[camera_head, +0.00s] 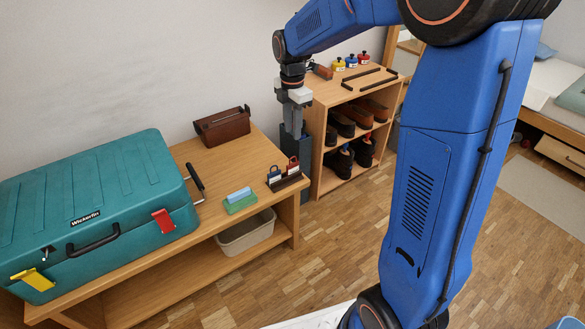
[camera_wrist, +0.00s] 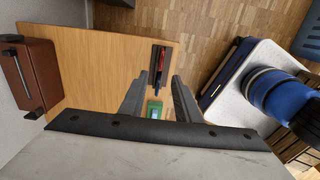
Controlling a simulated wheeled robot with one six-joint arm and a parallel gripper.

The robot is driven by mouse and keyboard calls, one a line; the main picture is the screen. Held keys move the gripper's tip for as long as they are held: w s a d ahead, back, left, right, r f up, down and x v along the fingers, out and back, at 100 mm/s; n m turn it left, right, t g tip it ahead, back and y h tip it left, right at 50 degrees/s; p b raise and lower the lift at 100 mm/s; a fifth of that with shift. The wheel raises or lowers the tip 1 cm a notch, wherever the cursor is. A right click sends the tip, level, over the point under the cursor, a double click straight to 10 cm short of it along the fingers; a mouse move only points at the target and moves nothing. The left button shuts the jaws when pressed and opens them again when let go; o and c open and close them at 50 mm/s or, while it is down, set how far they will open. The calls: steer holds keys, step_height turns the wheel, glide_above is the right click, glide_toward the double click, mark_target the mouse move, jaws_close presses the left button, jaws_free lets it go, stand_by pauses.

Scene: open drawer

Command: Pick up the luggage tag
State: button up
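Two luggage tags, one with a blue top (camera_head: 274,172) and one with a red top (camera_head: 293,163), stand upright in a dark holder (camera_head: 288,183) near the table's right end. In the wrist view the holder (camera_wrist: 154,58) shows end-on beyond my fingertips, with red and blue parts in it; I cannot clearly separate the tags there. My gripper (camera_head: 294,134) hangs pointing down, above and behind the holder in the head view. Its two fingers stand apart in the wrist view (camera_wrist: 161,78), with nothing held between them.
A teal suitcase (camera_head: 90,205) fills the table's left. A brown box (camera_head: 222,127) stands at the back. A wooden shoe shelf (camera_head: 318,135) stands right of the table. Bare tabletop (camera_head: 240,160) lies between.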

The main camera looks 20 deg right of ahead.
glide_above(292, 164)
steer(key=f, duration=1)
steer(key=shift+w+d, duration=0.25)
steer(key=shift+w, duration=0.1)
steer(key=shift+s+a+f, duration=0.1)
steer(key=shift+f, duration=1.25)
steer(key=shift+s+f, duration=0.1)
steer(key=shift+f, duration=1.25)
jaws_close()
